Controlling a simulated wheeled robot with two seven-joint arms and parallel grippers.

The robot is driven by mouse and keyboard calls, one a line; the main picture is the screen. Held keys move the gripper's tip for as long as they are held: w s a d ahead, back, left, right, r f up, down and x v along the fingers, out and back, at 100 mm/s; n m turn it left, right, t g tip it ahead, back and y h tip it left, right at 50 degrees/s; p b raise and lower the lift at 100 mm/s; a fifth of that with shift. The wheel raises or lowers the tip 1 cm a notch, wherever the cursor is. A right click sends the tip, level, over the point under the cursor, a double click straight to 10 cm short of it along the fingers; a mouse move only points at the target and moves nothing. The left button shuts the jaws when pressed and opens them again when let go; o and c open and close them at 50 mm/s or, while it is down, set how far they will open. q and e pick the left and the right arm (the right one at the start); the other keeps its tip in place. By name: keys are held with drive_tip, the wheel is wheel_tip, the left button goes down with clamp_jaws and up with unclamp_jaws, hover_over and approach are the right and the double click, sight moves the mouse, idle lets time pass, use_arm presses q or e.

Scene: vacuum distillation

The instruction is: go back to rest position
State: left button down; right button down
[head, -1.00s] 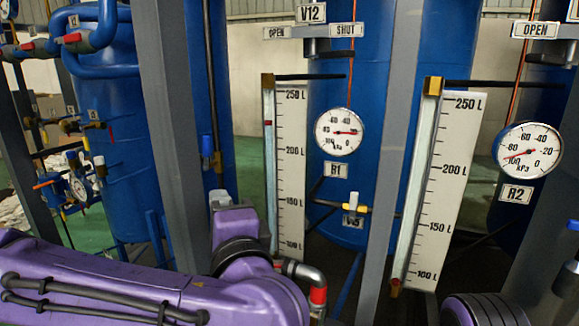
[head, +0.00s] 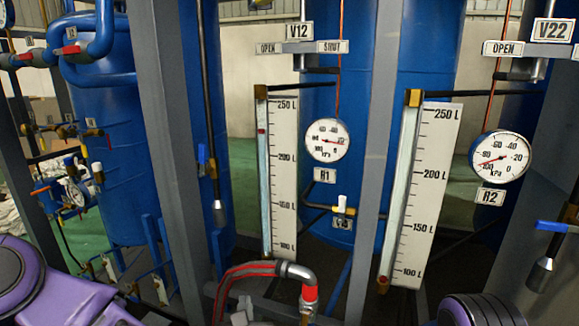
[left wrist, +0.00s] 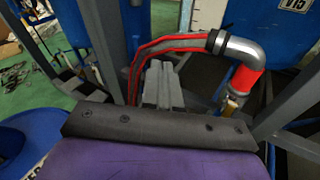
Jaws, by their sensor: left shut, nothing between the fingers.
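My left gripper (head: 242,308) shows only in small part at the bottom edge of the head view, below a red-striped hose. In the left wrist view its pale grey fingers (left wrist: 161,82) are together and empty, in front of the hose and the grey pipe elbow (left wrist: 236,45). My purple left arm (head: 65,290) fills the lower left corner of the head view. A purple and black part of my right arm (head: 480,310) shows at the bottom right. My right gripper is out of view.
Blue tanks (head: 112,140) and grey frame posts (head: 170,150) stand ahead. Two level scales (head: 284,175) and round gauges (head: 327,140) are mounted between them. The hose and elbow (head: 298,271) lie close to my left gripper. A blue-handled valve (head: 550,227) is at the right.

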use_arm(q)
drive_tip(key=s+a+f+m+g+h+p, duration=0.1)
drive_tip(key=s+a+f+m+g, duration=0.3)
drive_tip(key=f+m, duration=0.45)
drive_tip(key=s+a+f+m+g+h+p, duration=0.1)
drive_tip(key=s+a+f+m+g, duration=0.1)
drive_tip(key=s+f+m, duration=0.65)
drive_tip(key=s+a+f+m+g+y+p, duration=0.1)
drive_tip(key=s+a+f+m+g, duration=0.2)
drive_tip(key=s+a+f+m, duration=0.2)
drive_tip(key=s+a+f+m+g+y+p, duration=0.1)
drive_tip(key=s+a+f+m+g, duration=0.3)
drive_tip(key=s+a, duration=0.6)
wheel_tip(320, 180, down, 2)
drive_tip(key=s+m, duration=0.1)
drive_tip(key=m, duration=0.2)
drive_tip(key=shift+a+y, duration=0.2)
drive_tip(key=shift+y, duration=0.1)
